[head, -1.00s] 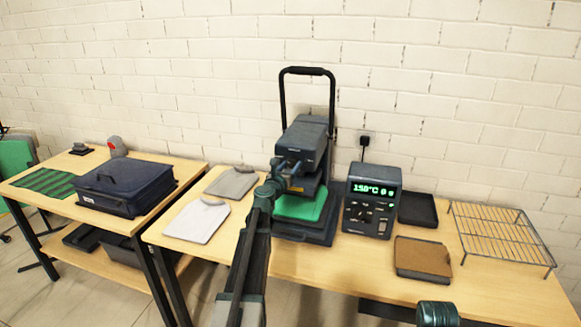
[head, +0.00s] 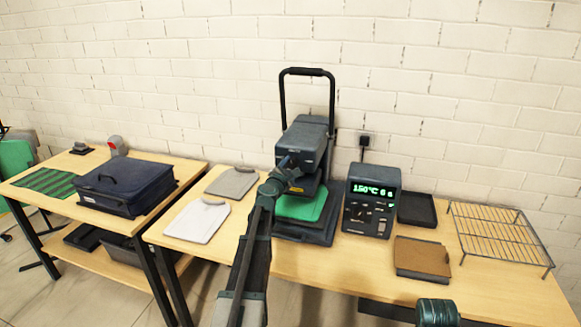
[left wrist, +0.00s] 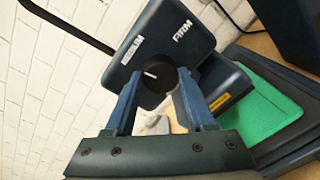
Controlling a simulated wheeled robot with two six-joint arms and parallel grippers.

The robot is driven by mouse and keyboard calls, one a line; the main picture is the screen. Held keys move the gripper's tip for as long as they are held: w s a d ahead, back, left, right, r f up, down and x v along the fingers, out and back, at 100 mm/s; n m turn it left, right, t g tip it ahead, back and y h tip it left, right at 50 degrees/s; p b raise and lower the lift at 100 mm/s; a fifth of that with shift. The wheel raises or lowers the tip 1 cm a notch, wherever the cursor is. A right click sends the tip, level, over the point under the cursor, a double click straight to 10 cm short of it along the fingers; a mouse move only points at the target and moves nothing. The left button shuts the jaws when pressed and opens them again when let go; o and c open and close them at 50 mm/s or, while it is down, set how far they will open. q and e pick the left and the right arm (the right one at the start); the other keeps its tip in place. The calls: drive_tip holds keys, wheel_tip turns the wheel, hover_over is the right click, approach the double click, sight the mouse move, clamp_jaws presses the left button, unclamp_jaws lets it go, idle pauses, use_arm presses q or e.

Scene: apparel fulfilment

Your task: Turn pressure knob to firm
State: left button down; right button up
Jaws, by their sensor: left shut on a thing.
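The heat press (head: 305,142) stands on the main table, its black handle raised. In the left wrist view its head carries the black pressure knob (left wrist: 160,84) with a short white pointer line. The label MEDIUM (left wrist: 132,48) is left of the label FIRM (left wrist: 183,30). The pointer tilts toward the MEDIUM side. My left gripper (left wrist: 158,82) is shut on the knob, one blue finger on each side; in the head view it hides the knob.
A green pad (head: 301,204) lies on the press's lower plate. A control box (head: 371,201) with a lit display is to its right, then a dark tray (head: 417,209), a brown-topped pad (head: 422,258) and a wire rack (head: 500,236). Folded garments (head: 197,221) lie left of the press.

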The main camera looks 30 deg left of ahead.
use_arm(q)
drive_tip(key=m, duration=0.4)
drive_tip(key=shift+d, duration=0.1)
drive_tip(key=m, duration=0.4)
drive_tip(key=shift+y, duration=0.3)
drive_tip(key=m, duration=0.4)
drive_tip(key=shift+d+m+y, duration=0.1)
drive_tip(key=shift+m+y, duration=0.2)
drive_tip(key=shift+m, duration=1.2)
drive_tip(key=shift+c, duration=1.2)
unclamp_jaws()
drive_tip(key=shift+s, duration=0.1)
